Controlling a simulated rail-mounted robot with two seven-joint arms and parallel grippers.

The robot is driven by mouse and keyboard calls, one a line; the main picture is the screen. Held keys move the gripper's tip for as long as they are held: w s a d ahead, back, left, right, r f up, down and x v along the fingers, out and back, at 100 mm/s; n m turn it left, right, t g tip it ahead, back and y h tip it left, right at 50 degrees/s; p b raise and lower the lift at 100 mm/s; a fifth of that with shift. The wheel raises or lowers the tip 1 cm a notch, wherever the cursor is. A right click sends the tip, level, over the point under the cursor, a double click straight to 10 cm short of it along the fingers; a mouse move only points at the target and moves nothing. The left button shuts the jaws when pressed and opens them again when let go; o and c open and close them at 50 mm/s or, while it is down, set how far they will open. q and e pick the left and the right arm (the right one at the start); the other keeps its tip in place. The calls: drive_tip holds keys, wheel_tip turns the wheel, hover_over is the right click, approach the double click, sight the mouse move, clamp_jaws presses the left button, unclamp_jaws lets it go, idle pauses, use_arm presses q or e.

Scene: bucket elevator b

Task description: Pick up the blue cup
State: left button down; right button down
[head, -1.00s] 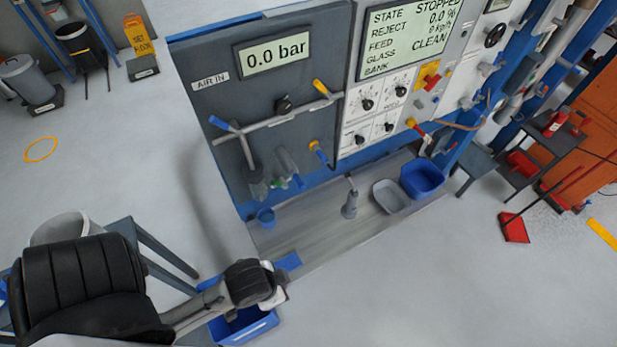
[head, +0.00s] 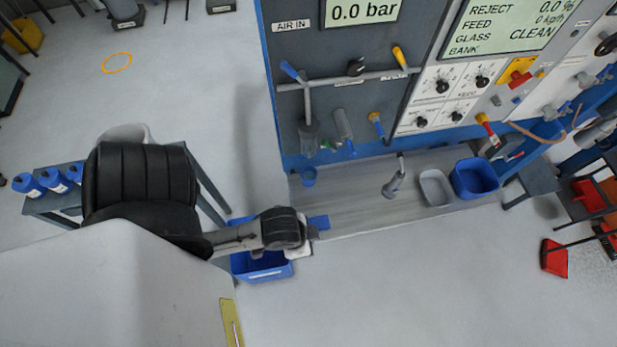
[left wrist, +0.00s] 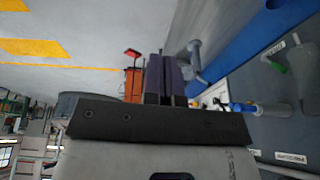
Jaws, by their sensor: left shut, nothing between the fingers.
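I cannot make out the cup for certain in the left wrist view. My right gripper is in neither view.
Levers and a clear tube (head: 343,124) hang on the panel above. A blue bin (head: 262,265) lies under my left arm. Blue bottles (head: 55,180) stand at left.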

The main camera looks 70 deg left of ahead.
use_arm(q)
drive_tip(key=c, duration=1.8)
unclamp_jaws()
drive_tip(key=o, duration=1.8)
drive_tip(key=shift+a, duration=0.1)
